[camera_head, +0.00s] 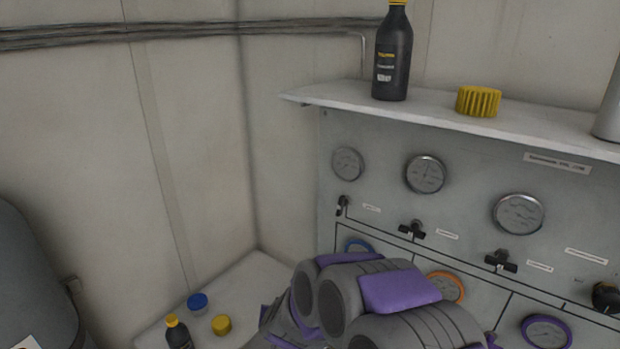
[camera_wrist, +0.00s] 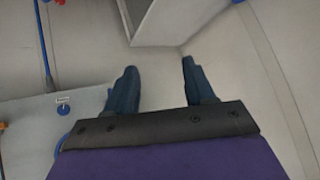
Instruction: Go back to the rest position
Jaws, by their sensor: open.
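My gripper (camera_wrist: 157,85) shows in the wrist view with its two dark blue fingers apart and nothing between them. Past the fingers are a pale floor or wall surface and the corner of a grey box-like edge. In the head view my grey and purple arm (camera_head: 400,290) is folded in front of the lower part of the air panel (camera_head: 385,200). The gripper itself cannot be made out in that view. The arm hides part of the panel's lower row.
A shelf (camera_head: 540,128) above the panel holds a dark bottle (camera_head: 393,58) and a yellow ribbed cap (camera_head: 478,101). A lower ledge (camera_head: 250,275) has a blue cap (camera_head: 198,301), a yellow cap (camera_head: 221,324) and a small bottle (camera_head: 178,335). A grey tank (camera_head: 35,280) stands at left.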

